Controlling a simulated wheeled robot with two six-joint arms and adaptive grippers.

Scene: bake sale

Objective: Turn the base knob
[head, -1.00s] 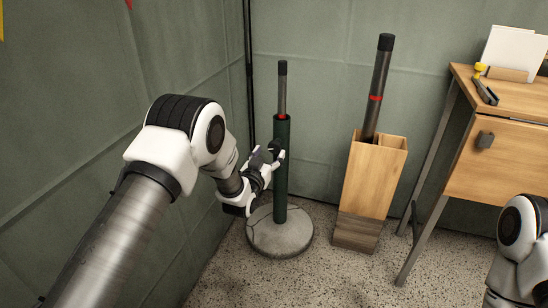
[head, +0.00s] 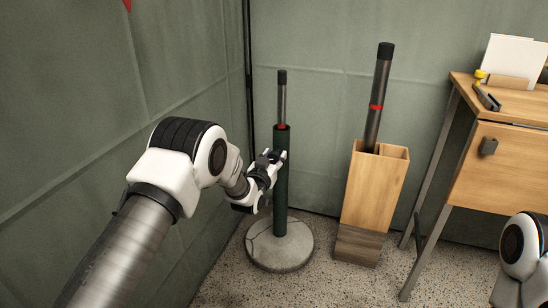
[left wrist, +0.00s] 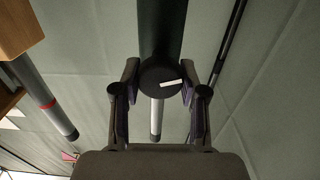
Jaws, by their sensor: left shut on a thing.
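A dark green post (head: 281,200) stands upright in a round grey stone base (head: 280,250), with a thinner grey pole (head: 283,100) rising from its top past a red band. The base knob (left wrist: 160,76) is a round dark disc with a white mark, on the post in the left wrist view. The white mark lies nearly level, tilted slightly. My left gripper (head: 277,158) is at the upper part of the post. Its fingers are shut on the knob, one on each side, in the left wrist view (left wrist: 161,92). The gripper hides the knob in the head view. My right gripper is out of view.
A wooden holder (head: 372,195) with a second dark pole (head: 379,95) stands right of the post. A wooden desk (head: 500,180) stands further right. Green wall panels (head: 190,60) are close on the left and behind. Speckled floor (head: 345,285) is clear in front.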

